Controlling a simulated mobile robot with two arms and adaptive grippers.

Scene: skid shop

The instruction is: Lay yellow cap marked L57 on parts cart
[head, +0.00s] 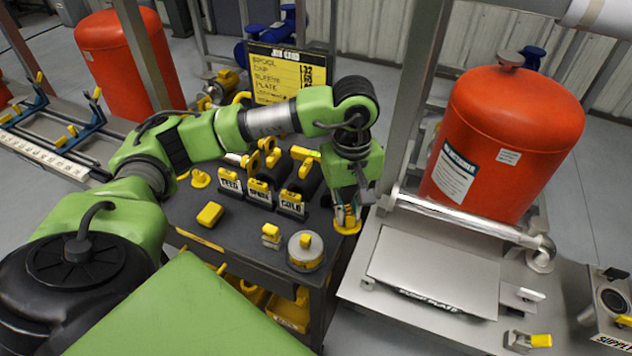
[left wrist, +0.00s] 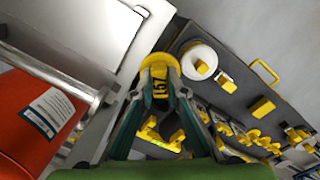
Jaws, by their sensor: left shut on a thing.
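My left gripper (head: 346,213) points down and is shut on the yellow cap (head: 347,229). In the left wrist view the cap (left wrist: 157,61) sits between the fingertips (left wrist: 160,75), with a dark "57" marking on its yellow part; the rest of the label is partly hidden. The parts cart (head: 237,244) is the dark grey cart left of the gripper. The cap is held near the cart's right edge, by the gap between cart and skid. The cart top also shows at the right in the left wrist view (left wrist: 235,72). My right gripper is not in view.
On the cart stand a round white-and-yellow part (head: 305,251), a small yellow-and-white block (head: 271,235), a yellow block (head: 210,214) and labelled black holders (head: 260,193). Bare cart top lies between them. Right are a grey skid plate (head: 435,270) and red tank (head: 510,135).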

